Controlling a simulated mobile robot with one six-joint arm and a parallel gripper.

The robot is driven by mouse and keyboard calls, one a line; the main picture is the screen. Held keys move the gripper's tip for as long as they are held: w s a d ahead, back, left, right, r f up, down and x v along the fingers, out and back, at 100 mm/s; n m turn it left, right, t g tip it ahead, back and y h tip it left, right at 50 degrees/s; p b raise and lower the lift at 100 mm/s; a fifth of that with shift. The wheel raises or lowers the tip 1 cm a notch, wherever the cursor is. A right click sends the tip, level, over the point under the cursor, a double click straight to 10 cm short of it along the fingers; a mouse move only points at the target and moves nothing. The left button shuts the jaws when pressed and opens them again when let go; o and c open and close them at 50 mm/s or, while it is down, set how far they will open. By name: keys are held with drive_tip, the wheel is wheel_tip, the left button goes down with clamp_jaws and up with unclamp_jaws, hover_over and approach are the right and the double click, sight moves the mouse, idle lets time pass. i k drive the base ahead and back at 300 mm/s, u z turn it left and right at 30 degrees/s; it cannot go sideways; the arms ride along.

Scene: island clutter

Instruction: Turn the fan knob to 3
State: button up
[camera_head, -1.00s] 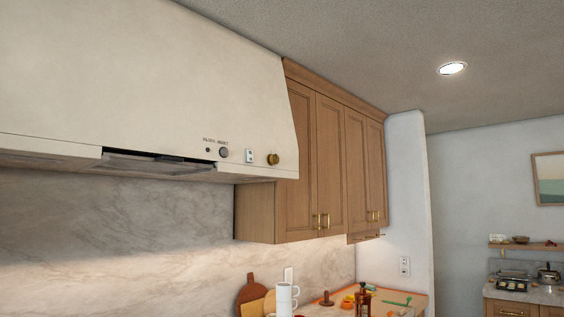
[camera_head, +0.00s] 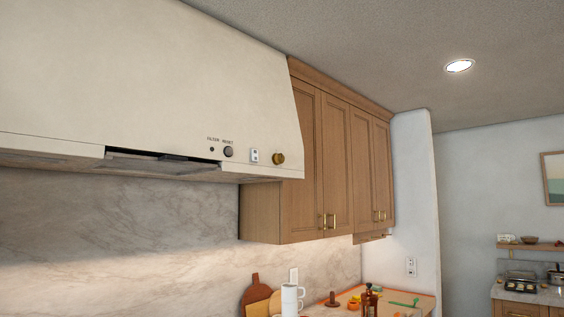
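A large cream range hood (camera_head: 150,75) fills the upper left of the head view. On its lower right front is a round brass knob (camera_head: 278,158), which looks like the fan knob; its pointer and any numbers are too small to read. Left of it are a small white switch plate (camera_head: 255,155), a round dark grey button (camera_head: 228,151) and a small dark dot (camera_head: 212,149) under tiny lettering that seems to read "FILTER RESET". My gripper is not in view.
Wooden wall cabinets (camera_head: 335,160) adjoin the hood on the right. The space before the hood looks clear.

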sight(280, 159)
drive_tip(key=u, duration=0.1)
drive_tip(key=i, duration=0.9)
drive_tip(key=z, duration=1)
drive_tip(key=k, duration=0.1)
drive_tip(key=u, duration=2.95)
drive_tip(key=k, duration=0.6)
drive_tip(key=z, duration=0.05)
